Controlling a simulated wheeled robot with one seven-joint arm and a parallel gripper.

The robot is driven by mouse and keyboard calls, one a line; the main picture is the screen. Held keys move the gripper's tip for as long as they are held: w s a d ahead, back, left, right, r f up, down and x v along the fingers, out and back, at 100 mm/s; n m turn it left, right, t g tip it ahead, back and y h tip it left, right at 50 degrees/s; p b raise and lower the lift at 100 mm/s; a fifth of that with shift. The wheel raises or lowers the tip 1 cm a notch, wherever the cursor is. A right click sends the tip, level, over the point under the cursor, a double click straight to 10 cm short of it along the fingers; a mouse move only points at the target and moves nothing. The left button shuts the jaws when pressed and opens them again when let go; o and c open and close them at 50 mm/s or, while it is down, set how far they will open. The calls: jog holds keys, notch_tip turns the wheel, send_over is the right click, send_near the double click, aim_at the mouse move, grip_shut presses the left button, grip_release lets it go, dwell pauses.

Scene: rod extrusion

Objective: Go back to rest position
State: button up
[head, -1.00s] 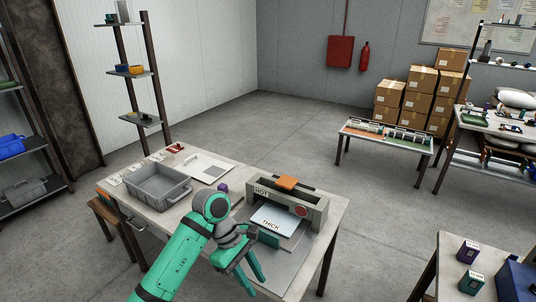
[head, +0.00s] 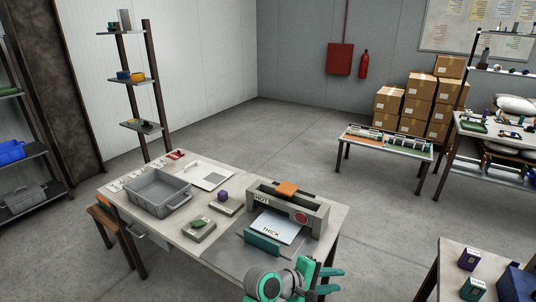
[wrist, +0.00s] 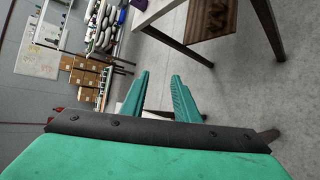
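My gripper (head: 328,280) is green and sits low in the head view, at the front right corner of the work table (head: 190,235). In the wrist view its two fingers (wrist: 158,95) stand apart with nothing between them, and the floor and room show beyond. A press marked HOT (head: 318,218) stands on the table, with a plate marked THICK (head: 279,228) at its mouth. My gripper is apart from both.
A grey bin (head: 158,191), a purple cube (head: 223,196) and a green piece on a grey block (head: 199,229) are on the table. Another table (head: 447,255) with small boxes stands at the lower right. Open floor (head: 385,215) lies between them.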

jog(key=s+d+f+n+t+y, duration=0.1)
jog(key=s+d+f+n+t, duration=0.1)
jog(key=s+f+t, duration=0.4)
jog(key=s+a+f+t+y, duration=0.2)
jog(key=s+a+f+y, duration=0.15)
jog(key=s, duration=0.25)
jog(key=s+a+f+t+y, duration=0.2)
jog(key=s+a+f+y, duration=0.1)
jog(key=s+a, duration=0.25)
jog(key=s+a+r+m+y, duration=0.2)
jog(key=s+a+m, duration=0.3)
jog(key=s, duration=0.6)
jog(key=s+a+r+m+y, duration=0.2)
jog(key=s+a+r+m, duration=0.2)
jog(key=s+a, duration=0.3)
jog(key=s+m, duration=0.1)
jog(key=s, duration=0.3)
jog(key=shift+s+r+m+t, duration=0.15)
jog(key=shift+s+m+t, duration=0.15)
jog(key=shift+s+m, duration=0.1)
